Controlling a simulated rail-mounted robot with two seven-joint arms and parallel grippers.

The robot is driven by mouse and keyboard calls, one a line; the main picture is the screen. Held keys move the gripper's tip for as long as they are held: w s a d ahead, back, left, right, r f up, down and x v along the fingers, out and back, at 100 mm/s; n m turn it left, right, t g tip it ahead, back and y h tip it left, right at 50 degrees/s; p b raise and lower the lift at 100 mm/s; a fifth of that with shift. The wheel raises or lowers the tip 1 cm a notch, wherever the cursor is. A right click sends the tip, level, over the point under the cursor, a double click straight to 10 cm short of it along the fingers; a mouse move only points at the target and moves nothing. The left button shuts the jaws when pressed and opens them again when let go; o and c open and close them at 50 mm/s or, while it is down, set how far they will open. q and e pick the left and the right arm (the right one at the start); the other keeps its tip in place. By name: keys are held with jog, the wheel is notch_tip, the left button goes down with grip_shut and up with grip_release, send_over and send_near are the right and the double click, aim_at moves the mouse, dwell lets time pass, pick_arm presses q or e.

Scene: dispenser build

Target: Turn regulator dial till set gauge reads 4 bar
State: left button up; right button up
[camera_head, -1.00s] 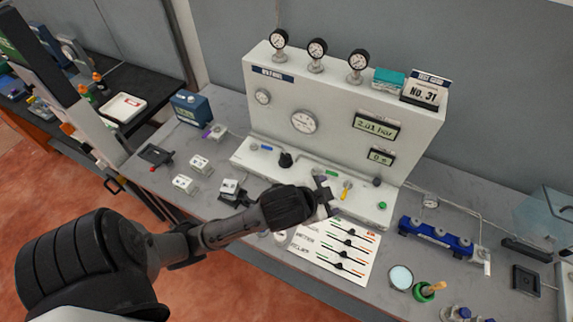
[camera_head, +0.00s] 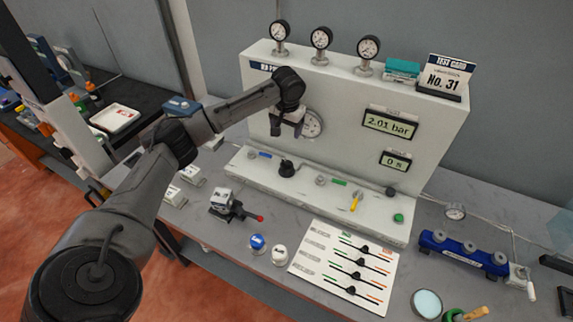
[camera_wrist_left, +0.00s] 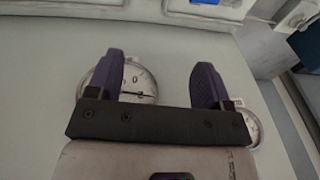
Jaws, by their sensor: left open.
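The white test panel (camera_head: 345,105) carries a round white gauge (camera_head: 312,124) on its front, partly behind my left gripper. A digital readout (camera_head: 390,124) on the panel shows 2.01 bar. A black knob (camera_head: 287,168) stands on the sloped deck below the gauge; I cannot tell for sure that it is the regulator dial. My left gripper (camera_head: 287,130) is open and empty in front of the panel, above the knob. In the left wrist view, my left gripper (camera_wrist_left: 160,65) has its purple fingers apart, one overlapping the gauge (camera_wrist_left: 140,85). A smaller gauge (camera_wrist_left: 250,125) shows at right.
Three small gauges (camera_head: 321,38) stand on the panel top beside a No. 31 card (camera_head: 443,76). A yellow lever (camera_head: 356,201) and green button (camera_head: 398,217) sit on the deck. A slider sheet (camera_head: 345,268) lies in front. A blue manifold (camera_head: 462,250) stands right.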

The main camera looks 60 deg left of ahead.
aim_at(287, 162)
pick_arm(q)
jog(key=f+n, duration=0.1)
jog(key=f, duration=0.3)
jog(key=d+f+n+h+b, duration=0.1)
jog(key=f+n, duration=0.1)
jog(key=f, duration=0.2)
jog(key=s+f+n, duration=0.1)
jog(key=f, duration=0.4)
jog(key=shift+d+f+n+g+h, duration=0.1)
jog(key=shift+d+n+g+h, duration=0.2)
jog(key=shift+n+g, duration=0.1)
jog(key=shift+f, duration=0.5)
jog(key=shift+c, duration=0.5)
